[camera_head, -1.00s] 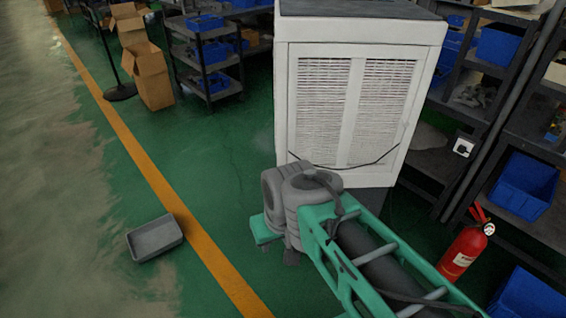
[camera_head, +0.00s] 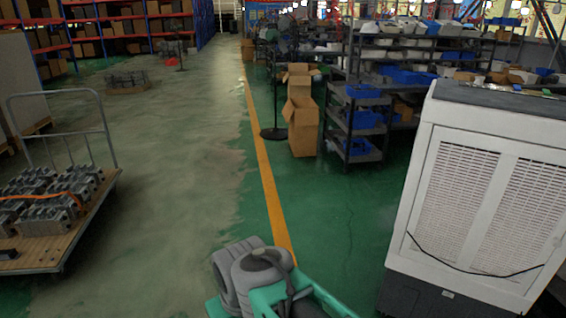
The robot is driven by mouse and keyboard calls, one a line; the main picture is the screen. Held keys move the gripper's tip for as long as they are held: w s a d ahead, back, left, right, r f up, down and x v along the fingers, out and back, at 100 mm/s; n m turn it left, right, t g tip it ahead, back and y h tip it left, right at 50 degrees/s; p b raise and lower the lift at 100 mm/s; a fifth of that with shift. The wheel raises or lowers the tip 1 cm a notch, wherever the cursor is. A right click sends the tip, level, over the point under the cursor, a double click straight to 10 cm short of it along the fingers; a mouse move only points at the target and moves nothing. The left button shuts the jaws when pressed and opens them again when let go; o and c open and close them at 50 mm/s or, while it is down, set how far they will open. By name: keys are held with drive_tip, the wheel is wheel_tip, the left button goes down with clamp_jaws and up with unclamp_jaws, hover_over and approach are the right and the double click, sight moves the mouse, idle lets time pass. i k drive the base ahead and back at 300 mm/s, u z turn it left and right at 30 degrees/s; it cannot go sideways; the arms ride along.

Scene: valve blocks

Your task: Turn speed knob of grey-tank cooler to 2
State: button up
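A white air cooler (camera_head: 480,190) with two louvred panels, a dark top and a dark grey base stands at the right. Its speed knob cannot be made out; the top shows only at a low angle, with small items or fittings on it. My arm, grey and green, shows at the bottom centre, left of the cooler and apart from it. The end of the arm that would show my gripper's fingers is not visible.
A cart (camera_head: 40,240) with metal valve blocks (camera_head: 55,195) stands at the left. Cardboard boxes (camera_head: 302,125), a black stand (camera_head: 273,132) and shelving with blue bins (camera_head: 362,120) are behind. The floor left of the yellow line (camera_head: 265,170) is largely clear.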

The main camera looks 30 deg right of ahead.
sight(479, 80)
drive_tip(key=u, duration=0.05)
drive_tip(key=i, duration=5.55)
drive_tip(key=z, duration=2.75)
drive_tip(key=i, duration=2.85)
drive_tip(key=z, duration=2.55)
drive_tip(key=i, duration=0.95)
drive_tip(key=z, duration=0.05)
